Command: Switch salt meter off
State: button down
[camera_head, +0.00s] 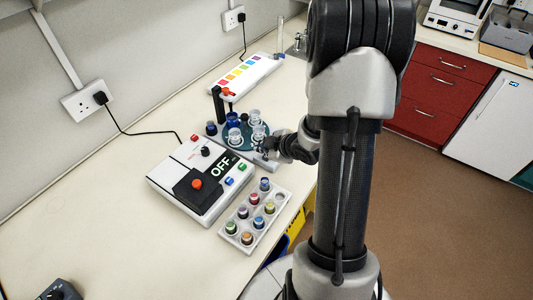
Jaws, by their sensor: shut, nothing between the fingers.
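A white box-shaped meter (168,178) lies on the bench left of my arm, and its black display reads OFF. It has a red knob on a black plate, a small black knob with a red mark, and blue and green buttons on its right side. I cannot read a label naming it the salt meter. My fingertips are small and partly lost against the stand.
A pale rack (264,237) of several coloured-cap vials stands in front of the meter. A white panel with rainbow squares (246,76) lies at the back. A wall socket (88,100) feeds a black cable toward the meter.

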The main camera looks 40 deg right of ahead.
jog(key=shift+r, duration=0.1)
notch_tip(320, 180, up, 6)
jog(key=p, duration=0.5)
dwell(0.7)
notch_tip(320, 180, up, 7)
jog(key=m+h+b, duration=0.1)
jog(key=m+h, duration=0.1)
send_over(264, 157)
jog(key=s+a+r+m+g+h+b, duration=0.1)
jog(key=s+a+r+m+g+h, duration=0.15)
jog(key=s+a+r, duration=0.3)
jog(key=s+a+r+m+g+y+b, duration=0.1)
jog(key=s+a+r+m+y, duration=0.1)
jog(key=s+a, duration=0.6)
jog(key=s+a+r+m+g+y+b, duration=0.1)
jog(key=s+a+r+m+y, duration=0.1)
jog(key=s+a, duration=0.6)
jog(key=shift+s+a+m, duration=0.15)
jog(key=shift+s+m, duration=0.2)
jog(key=shift+s, duration=0.4)
